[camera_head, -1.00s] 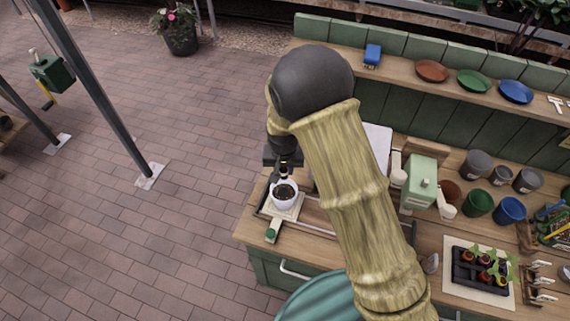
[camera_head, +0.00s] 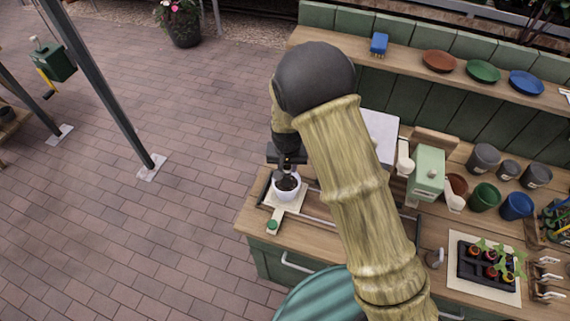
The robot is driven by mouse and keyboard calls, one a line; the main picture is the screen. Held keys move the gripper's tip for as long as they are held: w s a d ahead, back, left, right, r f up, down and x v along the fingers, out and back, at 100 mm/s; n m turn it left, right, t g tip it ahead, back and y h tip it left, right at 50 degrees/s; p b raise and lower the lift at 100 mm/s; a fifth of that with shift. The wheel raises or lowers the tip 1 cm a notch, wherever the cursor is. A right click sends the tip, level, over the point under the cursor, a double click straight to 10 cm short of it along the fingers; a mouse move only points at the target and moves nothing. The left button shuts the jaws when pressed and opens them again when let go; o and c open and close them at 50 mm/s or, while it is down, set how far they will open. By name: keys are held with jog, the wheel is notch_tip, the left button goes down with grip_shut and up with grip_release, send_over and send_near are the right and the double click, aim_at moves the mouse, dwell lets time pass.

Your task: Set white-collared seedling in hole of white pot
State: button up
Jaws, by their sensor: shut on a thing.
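The white pot (camera_head: 287,193) stands upright on a pale board at the left end of the bench, with dark soil inside. My gripper (camera_head: 287,176) points down at the pot's mouth, its fingertips at or just above the soil. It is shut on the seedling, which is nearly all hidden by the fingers. The collar's colour and the hole in the soil cannot be made out.
A black tray (camera_head: 487,266) of seedlings with coloured collars sits at the lower right. A green dispenser-like box (camera_head: 427,174) and several pots (camera_head: 484,197) stand right of my arm. A teal round thing (camera_head: 322,297) is at the bench's front.

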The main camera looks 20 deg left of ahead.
aim_at(286, 178)
jog(key=shift+s+a+f+b, duration=0.15)
jog(key=shift+f+b, duration=0.35)
jog(key=shift+f, duration=0.3)
jog(key=shift+f+b, duration=1.7)
jog(key=shift+f, duration=0.8)
jog(key=o, duration=1)
jog(key=shift+r, duration=0.1)
jog(key=r+b, duration=0.1)
jog(key=r, duration=0.4)
jog(key=s+r+b, duration=0.1)
jog(key=r, duration=0.5)
jog(key=s+r+b, duration=0.1)
jog(key=r, duration=0.5)
jog(key=shift+s+d, duration=0.2)
jog(key=shift+d, duration=0.1)
